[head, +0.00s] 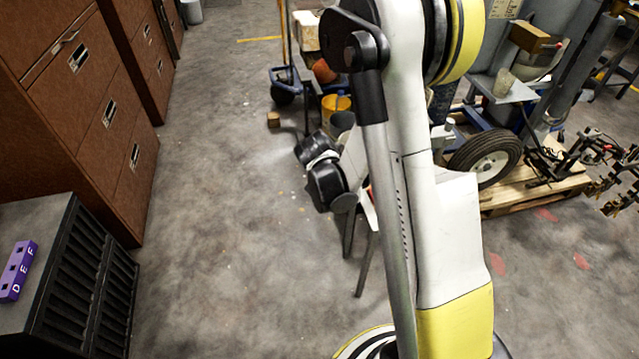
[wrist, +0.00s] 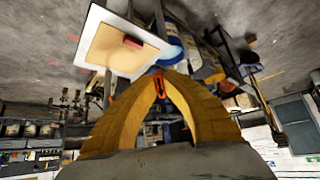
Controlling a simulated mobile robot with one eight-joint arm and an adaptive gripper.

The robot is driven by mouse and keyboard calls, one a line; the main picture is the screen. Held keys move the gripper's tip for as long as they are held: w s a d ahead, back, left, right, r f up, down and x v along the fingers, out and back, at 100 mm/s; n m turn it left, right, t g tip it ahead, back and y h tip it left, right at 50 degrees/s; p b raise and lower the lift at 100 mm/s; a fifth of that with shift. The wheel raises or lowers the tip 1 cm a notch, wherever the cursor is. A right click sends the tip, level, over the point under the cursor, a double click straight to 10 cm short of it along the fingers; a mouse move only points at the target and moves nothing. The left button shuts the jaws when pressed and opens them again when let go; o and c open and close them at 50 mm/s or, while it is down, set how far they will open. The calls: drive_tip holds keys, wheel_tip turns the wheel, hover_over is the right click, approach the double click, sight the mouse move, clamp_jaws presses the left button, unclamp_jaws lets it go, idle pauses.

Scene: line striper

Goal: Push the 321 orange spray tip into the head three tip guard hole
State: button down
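In the wrist view the two yellow fingers of my gripper (wrist: 158,74) arch together, and their tips close on a small orange piece. It looks like the orange spray tip (wrist: 157,86), seen edge-on and partly hidden by the fingers. In the head view my arm blocks the middle, and neither my gripper nor the spray tip can be made out. I cannot pick out the head three tip guard or its hole in either view.
A white-rimmed tray (wrist: 91,38) with a small red block (wrist: 133,42) shows beyond the fingers. A purple block lettered D E F (head: 17,271) lies on a black cabinet (head: 85,280). Brown drawers (head: 90,100) stand at left. A wheel (head: 485,157) stands at right. Floor at centre left is clear.

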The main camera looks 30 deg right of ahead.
drive_tip(key=d+f+m+g+h+b, duration=0.3)
drive_tip(key=d+m+g+h+b, duration=0.2)
drive_tip(key=d, duration=1.1)
drive_tip(key=shift+w+d+m+g+h+b, duration=0.25)
drive_tip(key=shift+d+m+g+h+b, duration=0.15)
drive_tip(key=shift+m+g+h, duration=1.8)
drive_tip(key=shift+t+h, duration=0.5)
drive_tip(key=shift+h, duration=0.4)
drive_tip(key=shift+x, duration=2)
drive_tip(key=c, duration=1.1)
unclamp_jaws()
drive_tip(key=shift+f, duration=0.1)
drive_tip(key=shift+c, duration=0.2)
drive_tip(key=v, duration=0.7)
